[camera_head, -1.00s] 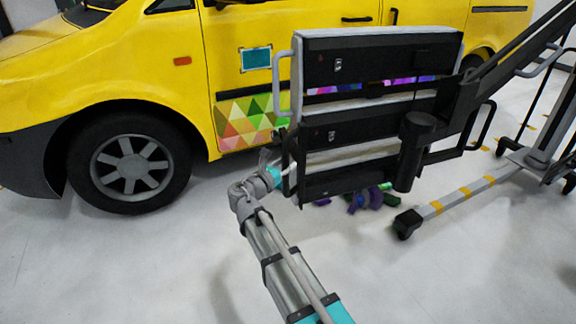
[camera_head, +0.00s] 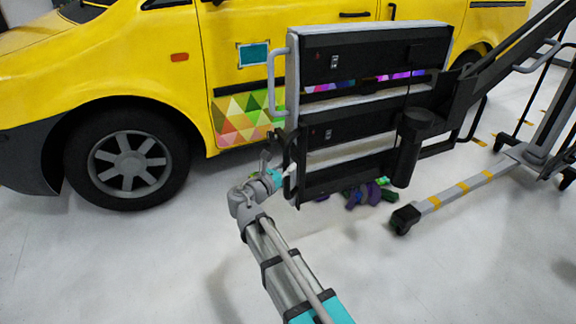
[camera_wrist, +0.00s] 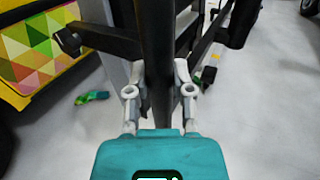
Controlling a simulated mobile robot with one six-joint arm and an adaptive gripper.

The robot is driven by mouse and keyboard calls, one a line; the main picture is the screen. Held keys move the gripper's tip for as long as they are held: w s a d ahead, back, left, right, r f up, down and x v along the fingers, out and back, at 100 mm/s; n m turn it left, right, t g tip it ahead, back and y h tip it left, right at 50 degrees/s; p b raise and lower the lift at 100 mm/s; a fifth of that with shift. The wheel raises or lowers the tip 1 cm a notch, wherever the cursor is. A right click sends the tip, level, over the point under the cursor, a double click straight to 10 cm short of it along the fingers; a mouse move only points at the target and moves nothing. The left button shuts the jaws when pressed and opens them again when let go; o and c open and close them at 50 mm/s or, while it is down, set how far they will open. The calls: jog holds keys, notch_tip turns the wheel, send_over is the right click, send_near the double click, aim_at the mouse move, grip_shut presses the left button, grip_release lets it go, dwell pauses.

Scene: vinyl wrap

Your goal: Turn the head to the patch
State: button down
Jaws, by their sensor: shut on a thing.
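The patch (camera_head: 254,55) is a small teal rectangle on the van door, just left of the head's upper left corner. My gripper (camera_head: 274,150) is at the head's lower left edge. In the wrist view my gripper (camera_wrist: 160,92) is shut on a dark upright bar (camera_wrist: 158,50) of the head's frame, one pale finger on either side. The exact contact is partly hidden in the body view.
A stand with a grey, yellow-striped leg (camera_head: 470,186) and a black caster (camera_head: 404,218) is at the right. Small purple and green objects (camera_head: 368,193) lie on the floor beneath the head. Multicoloured triangles (camera_head: 240,120) cover the lower door. The foreground floor is clear.

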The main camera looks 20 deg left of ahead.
jog(key=shift+c, duration=2.4)
grip_release()
jog(key=v, duration=1.1)
jog(key=shift+s, duration=0.4)
